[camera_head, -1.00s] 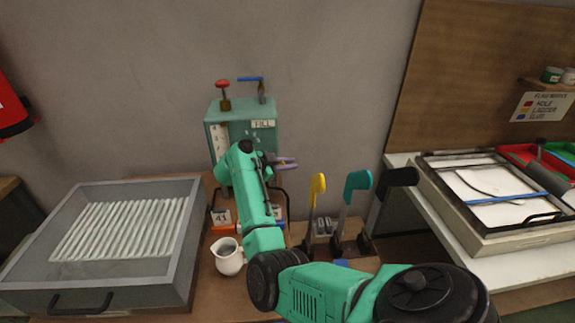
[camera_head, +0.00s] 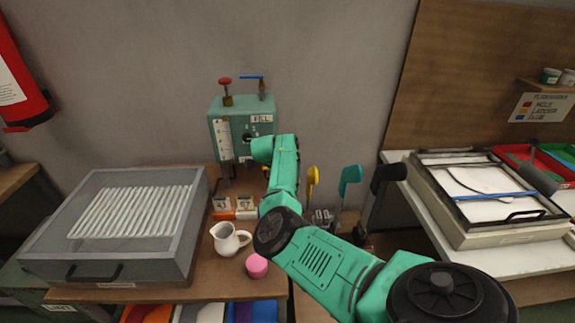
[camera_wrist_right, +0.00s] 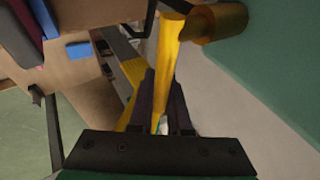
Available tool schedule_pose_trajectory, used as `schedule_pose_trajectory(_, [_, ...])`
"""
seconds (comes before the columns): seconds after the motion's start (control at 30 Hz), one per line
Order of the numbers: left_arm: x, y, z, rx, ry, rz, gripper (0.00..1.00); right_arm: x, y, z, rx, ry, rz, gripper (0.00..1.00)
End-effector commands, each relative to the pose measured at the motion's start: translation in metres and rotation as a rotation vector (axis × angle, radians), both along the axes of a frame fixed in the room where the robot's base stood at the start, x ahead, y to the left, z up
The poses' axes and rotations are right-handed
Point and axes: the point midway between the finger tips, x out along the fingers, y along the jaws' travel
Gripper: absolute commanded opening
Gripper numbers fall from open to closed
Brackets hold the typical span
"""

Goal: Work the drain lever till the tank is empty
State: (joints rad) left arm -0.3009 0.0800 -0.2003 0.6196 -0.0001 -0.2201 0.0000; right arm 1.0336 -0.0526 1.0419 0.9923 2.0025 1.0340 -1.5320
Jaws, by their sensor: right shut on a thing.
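The green tank (camera_head: 228,108) stands at the back wall, with a white gauge strip (camera_head: 223,140) on its front and a FILL label. The gauge is too small to read. In the right wrist view a yellow lever (camera_wrist_right: 169,42) joins a brass fitting (camera_wrist_right: 222,22) on the green tank wall (camera_wrist_right: 285,65). My right gripper (camera_wrist_right: 162,80) is shut on this lever, its dark fingers on either side of it. In the head view my right arm hides the gripper and the lever. My left gripper is not in view.
A white jug (camera_head: 226,240) and a pink cup (camera_head: 257,266) stand on the wooden bench in front of the tank. A grey tray with white ribs (camera_head: 192,215) is at left. Yellow (camera_head: 312,180), teal (camera_head: 350,176) and black handles (camera_head: 386,178) stand right of my arm.

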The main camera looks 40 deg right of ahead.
Motion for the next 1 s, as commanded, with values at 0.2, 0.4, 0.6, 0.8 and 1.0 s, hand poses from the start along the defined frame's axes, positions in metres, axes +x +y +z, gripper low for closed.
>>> schedule_pose_trajectory(0.2, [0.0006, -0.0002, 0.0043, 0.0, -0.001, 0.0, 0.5, -0.0003, 0.0002, -0.0029, 0.023, -0.016, -0.001, 0.0])
schedule_pose_trajectory(0.4, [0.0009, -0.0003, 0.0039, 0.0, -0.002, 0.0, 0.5, -0.0002, 0.0004, -0.0039, 0.025, -0.016, 0.0, 0.0])
schedule_pose_trajectory(0.6, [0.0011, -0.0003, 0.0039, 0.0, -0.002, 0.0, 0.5, -0.0003, 0.0005, -0.004, 0.025, -0.016, 0.0, 0.39])
schedule_pose_trajectory(0.8, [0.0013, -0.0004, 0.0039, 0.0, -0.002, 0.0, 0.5, 0.0, 0.0004, -0.0033, 0.024, -0.016, 0.001, 0.46])
schedule_pose_trajectory(1.0, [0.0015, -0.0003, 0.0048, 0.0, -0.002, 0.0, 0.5, -0.0004, 0.002, -0.0003, 0.022, -0.016, 0.0, 0.46])
